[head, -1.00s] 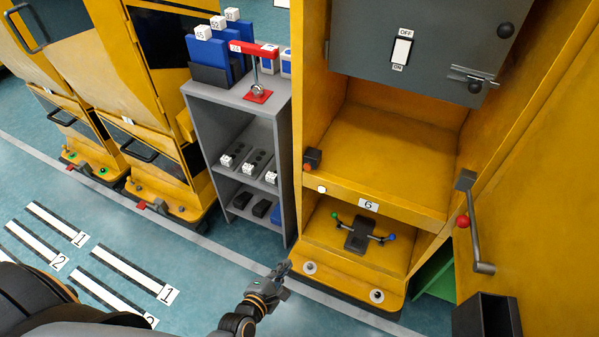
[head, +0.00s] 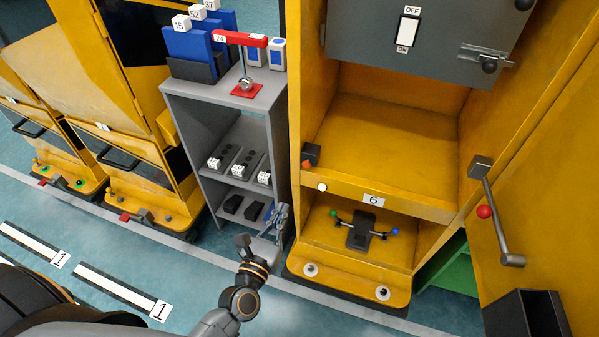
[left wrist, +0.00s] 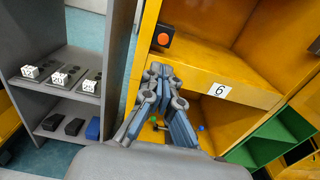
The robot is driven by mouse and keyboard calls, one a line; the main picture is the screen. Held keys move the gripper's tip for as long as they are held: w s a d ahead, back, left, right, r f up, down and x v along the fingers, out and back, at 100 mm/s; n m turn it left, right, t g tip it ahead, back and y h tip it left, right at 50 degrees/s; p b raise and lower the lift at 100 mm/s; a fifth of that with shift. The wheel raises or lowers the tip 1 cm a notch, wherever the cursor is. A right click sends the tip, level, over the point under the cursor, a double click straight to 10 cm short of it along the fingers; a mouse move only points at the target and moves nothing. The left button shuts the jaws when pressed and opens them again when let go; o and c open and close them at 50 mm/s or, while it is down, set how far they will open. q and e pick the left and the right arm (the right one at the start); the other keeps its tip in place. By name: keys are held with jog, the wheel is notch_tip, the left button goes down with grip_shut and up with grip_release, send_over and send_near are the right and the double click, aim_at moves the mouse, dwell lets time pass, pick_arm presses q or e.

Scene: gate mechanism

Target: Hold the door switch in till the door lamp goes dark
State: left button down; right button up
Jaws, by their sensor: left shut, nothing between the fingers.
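A small black box with an orange button (head: 309,160), which looks like the door switch, sits on the inner left wall of the open yellow cabinet. It also shows in the left wrist view (left wrist: 163,38). A small round white spot (head: 322,187) on the sill just below it looks like the lamp and appears bright. My left gripper (head: 282,208) is shut and empty, fingers pointing up, left of the cabinet front and below the switch. In the left wrist view the fingers (left wrist: 158,70) appear below the orange button, apart from it. My right gripper is not in view.
A grey shelf unit (head: 180,120) with a red lever (head: 240,39) on top stands close left of the cabinet. The yellow cabinet door (head: 550,180) with a crank hangs open at the right. A grey panel (head: 425,40) with an ON/OFF switch is above the bay.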

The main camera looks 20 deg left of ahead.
aim_at(304, 165)
pick_arm(q)
jog(key=w, duration=1.3)
jog(key=shift+w+d, duration=0.2)
jog(key=shift+d, duration=0.05)
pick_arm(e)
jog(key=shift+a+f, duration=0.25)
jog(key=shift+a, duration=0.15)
pick_arm(q)
jog(key=shift+w+b, duration=0.65)
jog(key=shift+b, duration=0.1)
jog(key=shift+w+a, duration=0.1)
jog(key=shift+w, duration=0.25)
jog(key=shift+s+r, duration=0.1)
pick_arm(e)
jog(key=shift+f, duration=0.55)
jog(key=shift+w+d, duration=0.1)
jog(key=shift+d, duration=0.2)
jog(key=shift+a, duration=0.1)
